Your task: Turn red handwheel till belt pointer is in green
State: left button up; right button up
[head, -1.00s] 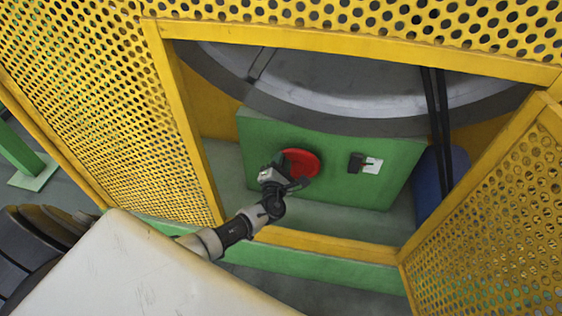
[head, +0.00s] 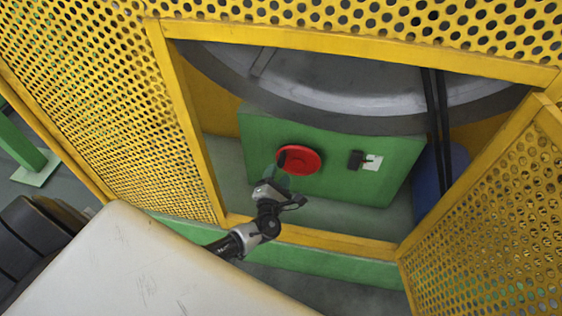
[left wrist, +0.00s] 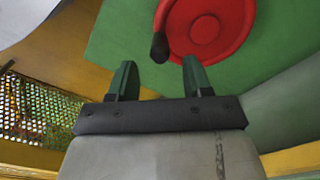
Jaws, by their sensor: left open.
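The red handwheel (head: 301,160) is on the front of a green box (head: 335,185) inside the guard opening. Its dark handle knob (left wrist: 159,47) shows at the wheel's lower left in the left wrist view, where the wheel (left wrist: 206,27) is cut off at the top. My left gripper (head: 278,178) is just below and left of the wheel. In the left wrist view its two green fingers (left wrist: 157,80) are apart with nothing between them, and the knob is beyond their tips. A dark block beside a small white plate (head: 373,163), perhaps the belt pointer and scale, is right of the wheel; its markings are too small to read.
A yellow perforated guard frames the opening, with its left post (head: 187,130) and lower sill (head: 320,240) near my arm. An open perforated door (head: 490,215) stands at the right. Dark belts (head: 437,120) and a blue cylinder (head: 456,160) are right of the green box.

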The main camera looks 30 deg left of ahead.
pick_arm(q)
jog(key=v, duration=0.4)
jog(key=shift+s, duration=0.15)
pick_arm(e)
jog(key=shift+s+d+f, duration=0.15)
jog(key=shift+s+f, duration=0.2)
jog(key=shift+s, duration=0.3)
pick_arm(q)
jog(key=shift+f, duration=0.1)
